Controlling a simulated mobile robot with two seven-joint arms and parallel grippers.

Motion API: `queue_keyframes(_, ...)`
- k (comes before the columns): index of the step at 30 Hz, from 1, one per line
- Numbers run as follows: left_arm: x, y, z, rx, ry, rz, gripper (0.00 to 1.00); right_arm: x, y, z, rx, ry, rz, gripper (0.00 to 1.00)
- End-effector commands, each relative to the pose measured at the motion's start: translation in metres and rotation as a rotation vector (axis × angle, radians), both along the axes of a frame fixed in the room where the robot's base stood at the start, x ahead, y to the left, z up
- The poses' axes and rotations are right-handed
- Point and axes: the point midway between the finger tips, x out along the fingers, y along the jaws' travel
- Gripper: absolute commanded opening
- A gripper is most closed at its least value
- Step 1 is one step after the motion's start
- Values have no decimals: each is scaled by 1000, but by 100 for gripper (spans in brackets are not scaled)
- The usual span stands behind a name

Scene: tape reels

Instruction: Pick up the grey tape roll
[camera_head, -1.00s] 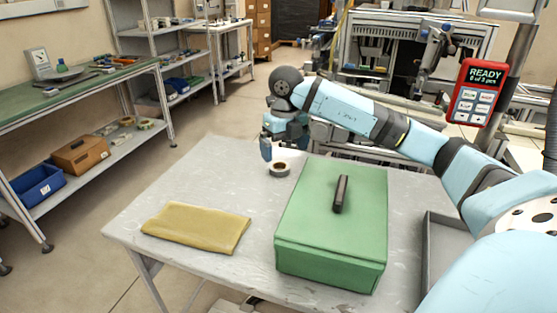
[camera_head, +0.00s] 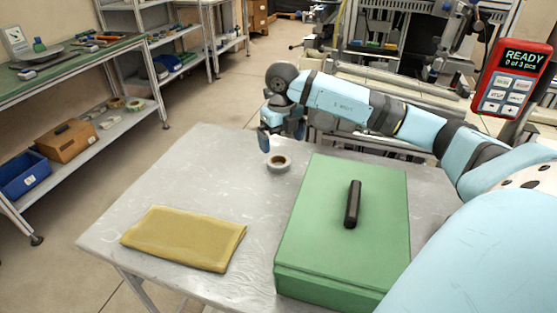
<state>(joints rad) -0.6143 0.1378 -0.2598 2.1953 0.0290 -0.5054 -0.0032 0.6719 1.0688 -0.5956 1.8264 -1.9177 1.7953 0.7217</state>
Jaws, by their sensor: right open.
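The tape roll (camera_head: 279,169) is a pale grey ring with a brown inner core. My right gripper (camera_head: 275,138) is beyond and slightly above the roll in the picture, pointing down, open and empty. One blue-grey finger shows just left of and behind the roll; the other finger is mostly hidden by the gripper body. I cannot tell the fingers' exact height above the table. My left gripper is not in view.
A folded yellow cloth (camera_head: 184,238) lies at front left. The table (camera_head: 178,172) is clear left of the roll. A red device (camera_head: 511,77) shows at upper right.

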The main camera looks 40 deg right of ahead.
Motion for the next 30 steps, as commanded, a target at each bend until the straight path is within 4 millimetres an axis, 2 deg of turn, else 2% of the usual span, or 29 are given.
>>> queue_keyframes(3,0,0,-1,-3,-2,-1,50,0,1,-15,1,1,1,99)
queue_keyframes(11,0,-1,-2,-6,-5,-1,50,1,3,-31,2,0,2,99)
queue_keyframes(18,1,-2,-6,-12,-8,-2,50,3,6,-67,2,1,0,99)
queue_keyframes(26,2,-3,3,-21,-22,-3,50,3,6,-71,1,-1,1,99)
queue_keyframes(28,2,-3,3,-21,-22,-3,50,3,6,-71,1,-1,1,87)
queue_keyframes(30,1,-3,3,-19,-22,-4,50,3,6,-71,1,-1,1,71)
